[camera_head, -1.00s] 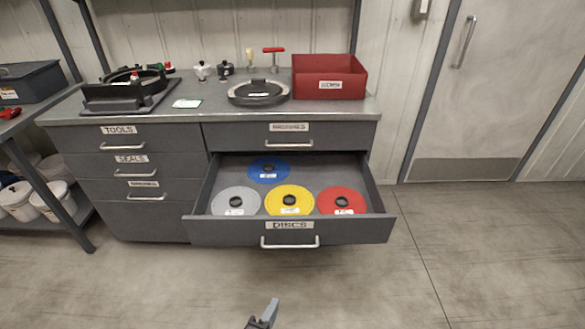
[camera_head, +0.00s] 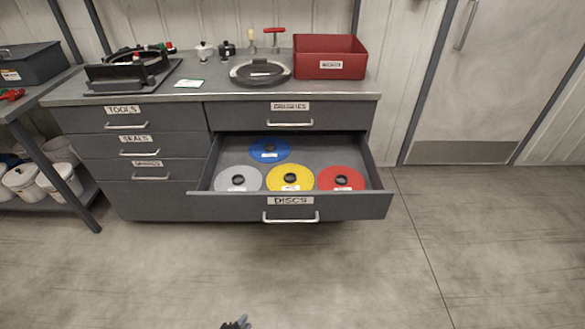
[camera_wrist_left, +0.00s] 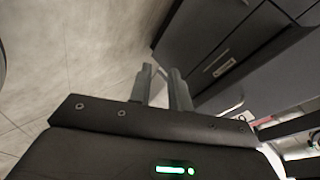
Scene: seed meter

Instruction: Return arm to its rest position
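My left gripper (camera_head: 236,323) shows only as a small dark tip at the bottom edge of the head view, well in front of the cabinet and apart from it. In the left wrist view its two fingers (camera_wrist_left: 162,88) stand a little apart with bare floor and cabinet behind them, and nothing is between them. My right gripper is in neither view.
The discs drawer (camera_head: 345,206) stands pulled out, holding a blue disc (camera_head: 284,148), a grey disc (camera_head: 222,180), a yellow disc (camera_head: 290,188) and a red disc (camera_head: 341,189). A red box (camera_head: 330,64) is on the worktop. Floor in front is clear.

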